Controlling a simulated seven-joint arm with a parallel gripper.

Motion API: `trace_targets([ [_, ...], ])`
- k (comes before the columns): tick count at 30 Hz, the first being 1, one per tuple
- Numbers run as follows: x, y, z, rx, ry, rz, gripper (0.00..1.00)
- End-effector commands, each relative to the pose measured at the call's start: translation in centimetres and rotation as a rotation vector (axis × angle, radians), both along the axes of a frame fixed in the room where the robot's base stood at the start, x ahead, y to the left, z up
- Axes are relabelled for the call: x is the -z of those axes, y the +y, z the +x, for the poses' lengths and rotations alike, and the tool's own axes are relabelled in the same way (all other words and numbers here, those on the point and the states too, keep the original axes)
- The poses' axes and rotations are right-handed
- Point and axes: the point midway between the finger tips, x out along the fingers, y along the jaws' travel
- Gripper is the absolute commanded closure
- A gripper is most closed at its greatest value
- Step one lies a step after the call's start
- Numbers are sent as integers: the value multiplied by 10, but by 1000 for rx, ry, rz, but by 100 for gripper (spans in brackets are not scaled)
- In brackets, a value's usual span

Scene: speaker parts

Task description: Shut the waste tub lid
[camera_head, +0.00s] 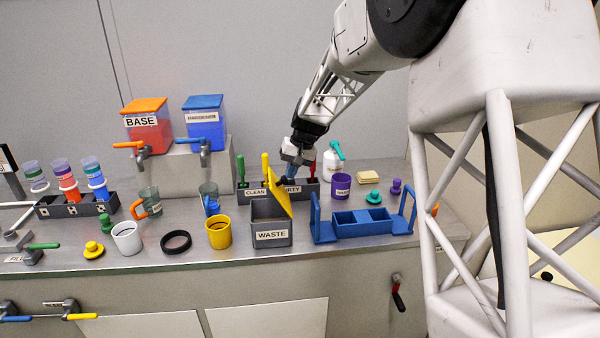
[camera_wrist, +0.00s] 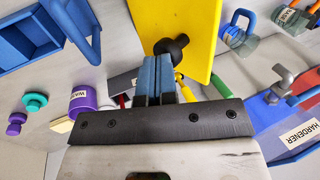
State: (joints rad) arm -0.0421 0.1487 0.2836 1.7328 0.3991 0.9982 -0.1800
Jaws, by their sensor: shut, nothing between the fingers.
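The grey waste tub (camera_head: 271,236) stands near the front of the bench, with a white WASTE label on its front. Its yellow lid (camera_head: 280,194) stands open, tilted up from the tub's right side. My gripper (camera_head: 288,178) is behind the lid, above the clean/dirty holder, and partly hidden by the lid. In the wrist view the yellow lid (camera_wrist: 180,18) fills the top middle, with a black knob (camera_wrist: 174,46) on it. The blue fingers of my gripper (camera_wrist: 158,62) are shut and empty, close to the knob; I cannot tell whether they touch it.
The dark clean/dirty holder (camera_head: 250,192) with coloured handles is just behind the tub. A blue caddy (camera_head: 362,226) stands right of the tub, and a yellow cup (camera_head: 219,234) stands left. A purple tub (camera_head: 341,186) and a white bottle (camera_head: 331,166) are behind the caddy.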

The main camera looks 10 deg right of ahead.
Motion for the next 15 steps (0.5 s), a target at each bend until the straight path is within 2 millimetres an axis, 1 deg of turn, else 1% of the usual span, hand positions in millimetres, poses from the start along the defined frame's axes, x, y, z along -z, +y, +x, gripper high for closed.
trace_targets([
  [1,-1,7,0,-5,-2,-37,100],
  [3,0,15,0,-6,-1,-91,100],
  [15,9,54,0,-4,-1,-399,100],
])
